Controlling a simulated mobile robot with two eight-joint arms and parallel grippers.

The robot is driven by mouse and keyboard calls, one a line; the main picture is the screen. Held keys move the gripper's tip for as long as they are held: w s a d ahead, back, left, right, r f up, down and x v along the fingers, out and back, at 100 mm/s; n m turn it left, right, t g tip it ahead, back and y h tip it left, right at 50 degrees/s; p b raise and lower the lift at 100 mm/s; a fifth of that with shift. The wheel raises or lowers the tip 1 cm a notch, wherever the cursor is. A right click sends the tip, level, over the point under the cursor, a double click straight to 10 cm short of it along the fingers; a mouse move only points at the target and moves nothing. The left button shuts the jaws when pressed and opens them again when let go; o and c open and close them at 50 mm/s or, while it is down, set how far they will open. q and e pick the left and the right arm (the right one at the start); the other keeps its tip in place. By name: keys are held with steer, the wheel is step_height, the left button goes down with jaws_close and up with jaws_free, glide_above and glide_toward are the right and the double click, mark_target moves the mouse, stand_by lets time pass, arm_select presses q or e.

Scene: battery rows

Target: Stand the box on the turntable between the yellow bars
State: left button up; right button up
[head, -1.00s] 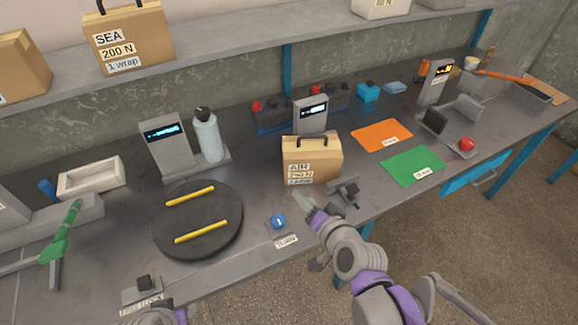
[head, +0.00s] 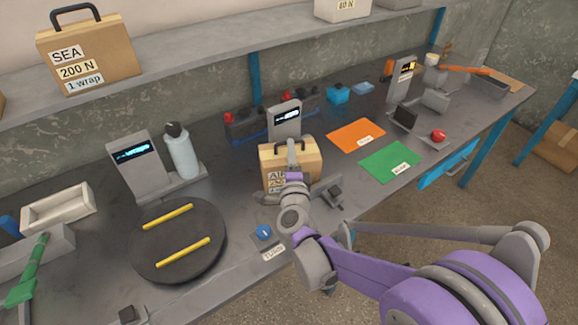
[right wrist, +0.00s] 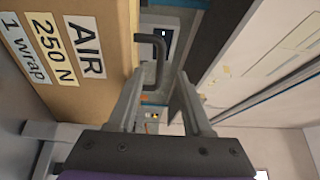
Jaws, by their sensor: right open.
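The tan box (head: 308,165) with a dark handle and an AIR label stands upright in front of a grey display unit, partly hidden by my right arm. My right gripper (head: 291,150) is at the box's top by the handle. In the right wrist view its fingers (right wrist: 157,95) are open, with the box handle (right wrist: 160,60) just ahead between the tips; the box (right wrist: 75,45) fills the left side. The black round turntable (head: 208,232) lies to the left, empty, with two parallel yellow bars, a rear one (head: 168,216) and a front one (head: 184,252). My left gripper is out of view.
A bottle (head: 182,152) and a display unit (head: 137,165) stand behind the turntable. A blue knob (head: 264,232) sits between turntable and box. Orange (head: 356,135) and green (head: 390,161) mats lie to the right. A shelf (head: 190,72) runs above the back.

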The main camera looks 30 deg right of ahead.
steer(key=x, duration=0.5)
steer(key=shift+s, duration=0.1)
jaws_close()
stand_by(1.2)
